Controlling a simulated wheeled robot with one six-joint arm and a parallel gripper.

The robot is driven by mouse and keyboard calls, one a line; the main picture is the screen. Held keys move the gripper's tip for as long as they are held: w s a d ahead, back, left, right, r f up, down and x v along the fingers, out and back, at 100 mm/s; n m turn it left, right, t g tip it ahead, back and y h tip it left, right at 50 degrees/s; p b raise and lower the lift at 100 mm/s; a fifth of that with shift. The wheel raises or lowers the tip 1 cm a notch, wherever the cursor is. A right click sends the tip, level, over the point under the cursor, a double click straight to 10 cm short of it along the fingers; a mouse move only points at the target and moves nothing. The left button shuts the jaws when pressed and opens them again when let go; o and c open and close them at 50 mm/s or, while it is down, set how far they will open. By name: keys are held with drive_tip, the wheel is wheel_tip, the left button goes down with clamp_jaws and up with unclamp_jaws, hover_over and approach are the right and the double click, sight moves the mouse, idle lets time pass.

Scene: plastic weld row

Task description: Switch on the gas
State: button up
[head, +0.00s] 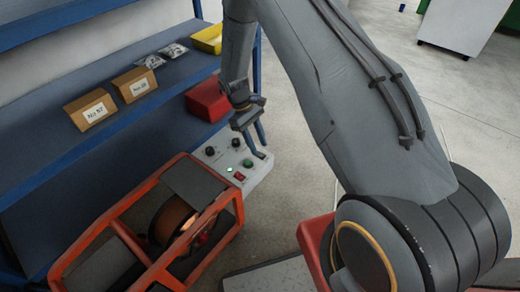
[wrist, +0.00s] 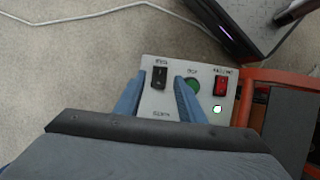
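A pale control panel (head: 255,176) stands at the end of the orange-framed machine; it also shows in the wrist view (wrist: 158,104). On it, the wrist view shows a black rocker switch (wrist: 160,77), a round green button (wrist: 192,87), a red rocker switch (wrist: 220,86) and a lit lamp (wrist: 217,109). The labels are too small to read surely, so I cannot tell which control is the gas. My gripper (wrist: 159,92) is open and empty, its blue fingers on either side of the black switch. In the head view my gripper (head: 258,150) is over the panel's right end; contact is unclear.
The orange-framed machine (head: 215,173) with a spool is beside the panel. Behind it, a blue shelf (head: 120,115) holds cardboard boxes (head: 90,109), a red bin (head: 207,100) and a yellow bin (head: 208,38). A pale cable (wrist: 85,15) lies on the floor.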

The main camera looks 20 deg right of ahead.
sight(261, 155)
drive_tip(key=shift+x, duration=1.3)
